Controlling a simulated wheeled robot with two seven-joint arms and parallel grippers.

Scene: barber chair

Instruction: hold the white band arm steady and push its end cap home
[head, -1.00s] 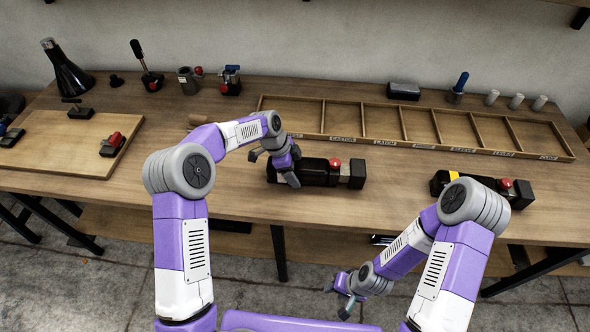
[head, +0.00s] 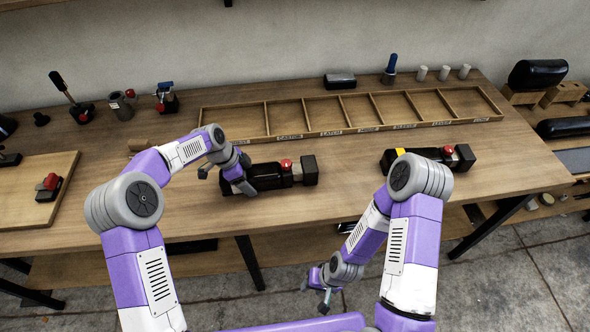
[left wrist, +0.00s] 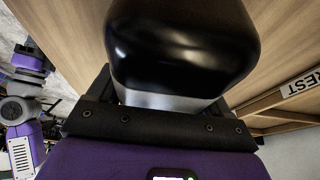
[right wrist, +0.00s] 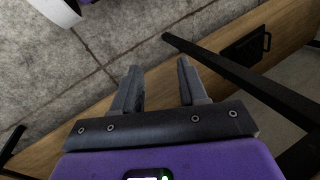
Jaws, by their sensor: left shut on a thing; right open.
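A black arm (head: 268,178) lies on the workbench in the head view, with a red knob (head: 286,163) on top and a narrow pale band near its right end. A black block (head: 309,170), seemingly its end cap, sits at that right end; I cannot tell how tightly it fits. My left gripper (head: 239,183) is shut on the left part of the black arm. In the left wrist view the arm's glossy rounded end (left wrist: 180,50) fills the space before the jaws. My right gripper (head: 322,290) is open and empty, low in front of the bench; its fingers (right wrist: 158,85) stand apart.
A second black arm (head: 425,159) with a yellow band and red knob lies to the right. A wooden compartment tray (head: 350,127) runs behind. A board (head: 30,215) with a red-topped part is at left. Bench between the two arms is clear.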

